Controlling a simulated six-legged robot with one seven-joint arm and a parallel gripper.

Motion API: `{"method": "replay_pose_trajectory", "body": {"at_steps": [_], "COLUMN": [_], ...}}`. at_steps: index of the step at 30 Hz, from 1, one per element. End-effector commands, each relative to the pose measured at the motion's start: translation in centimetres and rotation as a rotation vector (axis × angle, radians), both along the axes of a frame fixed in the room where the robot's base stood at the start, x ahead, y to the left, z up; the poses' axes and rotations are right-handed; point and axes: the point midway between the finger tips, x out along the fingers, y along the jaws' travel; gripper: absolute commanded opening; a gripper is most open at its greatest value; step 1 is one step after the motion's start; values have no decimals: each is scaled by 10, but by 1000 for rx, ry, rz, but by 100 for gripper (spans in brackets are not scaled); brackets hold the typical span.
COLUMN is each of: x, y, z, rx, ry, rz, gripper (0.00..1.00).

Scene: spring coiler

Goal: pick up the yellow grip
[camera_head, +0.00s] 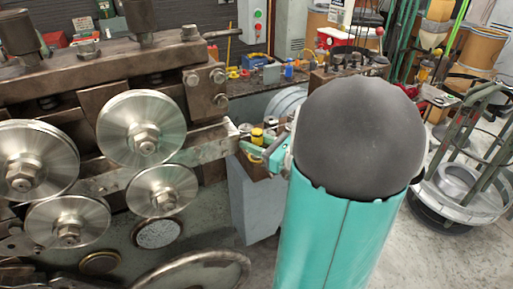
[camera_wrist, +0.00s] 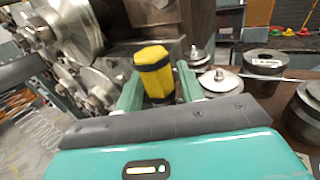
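The yellow grip (camera_wrist: 154,72) is a short, faceted yellow piece with dark bands, near the middle of the wrist view. It stands roughly upright beside the machine. In the head view it is a small yellow shape (camera_head: 257,136) just left of my arm. My gripper (camera_wrist: 160,78) has its green fingers apart, one on each side of the grip. A narrow gap seems to show beside the right finger; contact at the left finger is unclear. In the head view my gripper (camera_head: 264,152) is at the grip, partly hidden by my arm. The grip's lower end is hidden.
The coiler's steel rollers (camera_head: 142,128) and heavy frame (camera_head: 75,70) stand close on the left. Metal cylinders (camera_wrist: 264,63) and a round disc (camera_wrist: 220,80) are close on the right. A wire rack (camera_head: 470,170) stands on the floor at the far right.

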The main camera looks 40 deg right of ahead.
Motion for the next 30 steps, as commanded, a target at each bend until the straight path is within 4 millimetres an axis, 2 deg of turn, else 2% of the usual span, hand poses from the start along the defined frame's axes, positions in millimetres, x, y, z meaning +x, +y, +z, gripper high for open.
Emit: {"method": "replay_pose_trajectory", "body": {"at_steps": [4, 11, 15, 17, 26, 30], "x": [14, 15, 15, 15, 15, 15], "y": [4, 4, 4, 4, 4, 4], "z": [0, 0, 0, 0, 2, 11], "rx": [1, 0, 0, 0, -1, -3], "ry": [0, 1, 0, 0, 0, -2], "rz": [0, 0, 0, 0, 0, 0], "gripper": [38, 36, 9, 0, 0, 0]}}
